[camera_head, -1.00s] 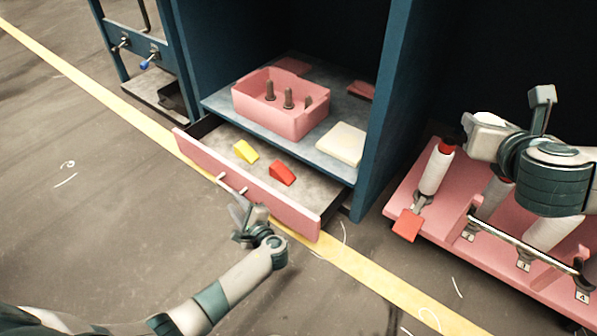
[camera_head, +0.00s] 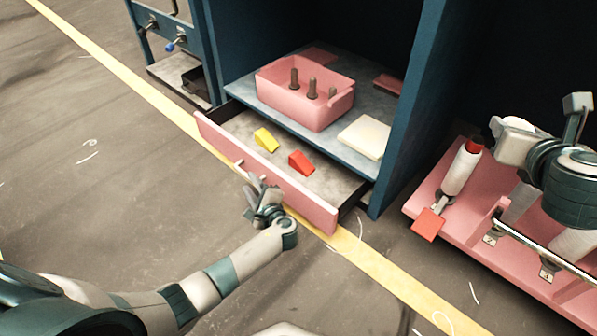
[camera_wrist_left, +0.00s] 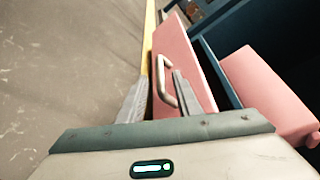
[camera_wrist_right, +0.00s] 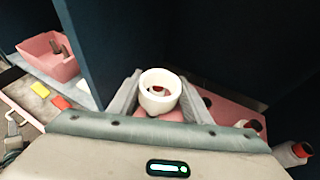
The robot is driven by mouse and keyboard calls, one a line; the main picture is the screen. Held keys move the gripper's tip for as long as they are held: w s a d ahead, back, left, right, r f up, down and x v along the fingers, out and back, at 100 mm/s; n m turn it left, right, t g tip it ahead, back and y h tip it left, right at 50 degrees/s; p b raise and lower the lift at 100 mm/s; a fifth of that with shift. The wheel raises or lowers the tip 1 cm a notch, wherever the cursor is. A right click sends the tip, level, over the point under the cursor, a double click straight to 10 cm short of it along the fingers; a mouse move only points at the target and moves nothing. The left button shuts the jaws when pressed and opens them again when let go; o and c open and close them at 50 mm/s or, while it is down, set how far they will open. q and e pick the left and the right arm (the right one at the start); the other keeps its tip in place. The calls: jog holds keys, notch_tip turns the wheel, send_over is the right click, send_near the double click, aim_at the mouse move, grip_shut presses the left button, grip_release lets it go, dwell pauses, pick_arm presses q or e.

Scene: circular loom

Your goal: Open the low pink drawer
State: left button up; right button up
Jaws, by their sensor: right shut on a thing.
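The low pink drawer (camera_head: 285,192) stands pulled out from under the cabinet shelf, with a yellow block (camera_head: 266,140) and a red block (camera_head: 301,162) inside. Its handle is a metal bow (camera_wrist_left: 165,82). My left gripper (camera_head: 257,191) is at the drawer front, beside the handle. In the left wrist view its fingers (camera_wrist_left: 158,98) are spread on either side of the handle; contact cannot be told. My right gripper (camera_wrist_right: 158,98) is shut on a white hollow cylinder (camera_wrist_right: 158,84), held above the pink rack.
A pink bin (camera_head: 300,105) with dark pegs and a cream block (camera_head: 365,138) stand on the shelf above the drawer. The pink rack (camera_head: 425,207) with white spools is at the right. Floor left of the drawer is clear.

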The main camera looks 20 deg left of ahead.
aim_at(243, 172)
pick_arm(q)
jog(key=b+x, duration=0.3)
jog(key=x, duration=0.3)
jog(key=shift+w+a+f, duration=0.2)
jog(key=shift+f, duration=0.05)
jog(key=shift+w+a, duration=0.35)
jog(key=shift+a, duration=0.05)
jog(key=shift+c, duration=0.3)
grip_shut()
